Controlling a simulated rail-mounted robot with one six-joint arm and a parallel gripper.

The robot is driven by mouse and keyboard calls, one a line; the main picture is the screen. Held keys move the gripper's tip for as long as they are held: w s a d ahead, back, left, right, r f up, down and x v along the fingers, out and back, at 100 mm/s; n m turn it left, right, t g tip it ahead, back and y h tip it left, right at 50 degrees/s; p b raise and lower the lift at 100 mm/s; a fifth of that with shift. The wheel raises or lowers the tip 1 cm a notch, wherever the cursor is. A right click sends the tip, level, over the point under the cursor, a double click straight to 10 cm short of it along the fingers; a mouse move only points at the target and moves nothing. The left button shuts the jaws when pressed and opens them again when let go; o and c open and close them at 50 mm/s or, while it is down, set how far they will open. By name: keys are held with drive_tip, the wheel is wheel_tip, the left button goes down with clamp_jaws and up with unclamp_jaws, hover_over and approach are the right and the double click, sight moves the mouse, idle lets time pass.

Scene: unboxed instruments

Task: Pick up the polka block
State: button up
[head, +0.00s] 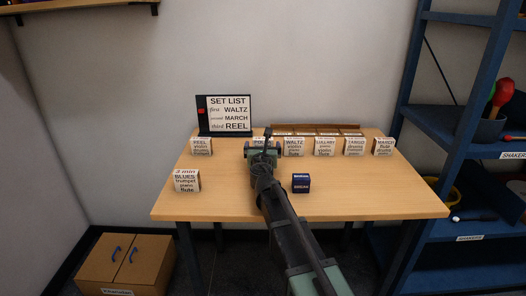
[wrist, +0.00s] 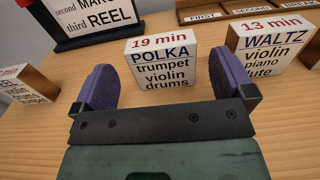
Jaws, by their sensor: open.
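The polka block (wrist: 161,62) is a white-faced wooden block reading "19 min POLKA trumpet violin drums". It stands upright on the table in the wrist view, ahead of my gripper (wrist: 162,85) and roughly centred between its two purple fingers. The fingers are open and empty, and a gap shows between each finger and the block. In the head view my gripper (head: 262,146) reaches over the table and hides most of the polka block (head: 258,138); only its top shows.
The waltz block (wrist: 270,46) stands to the right and the reel block (wrist: 27,84) to the left. Behind are the set list stand (head: 225,115) and a slotted wooden rack (head: 318,130). A blues block (head: 187,181) and a dark blue box (head: 300,183) stand nearer the front.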

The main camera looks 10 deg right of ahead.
sight(263, 143)
drive_tip(key=w, duration=0.3)
drive_tip(key=w+d, duration=0.1)
drive_tip(key=w, duration=0.2)
drive_tip(key=shift+d, duration=0.1)
drive_tip(key=shift+s, duration=0.1)
drive_tip(key=c, duration=0.9)
drive_tip(key=shift+o, duration=0.2)
wheel_tip(263, 143, up, 20)
drive_tip(key=p, duration=2)
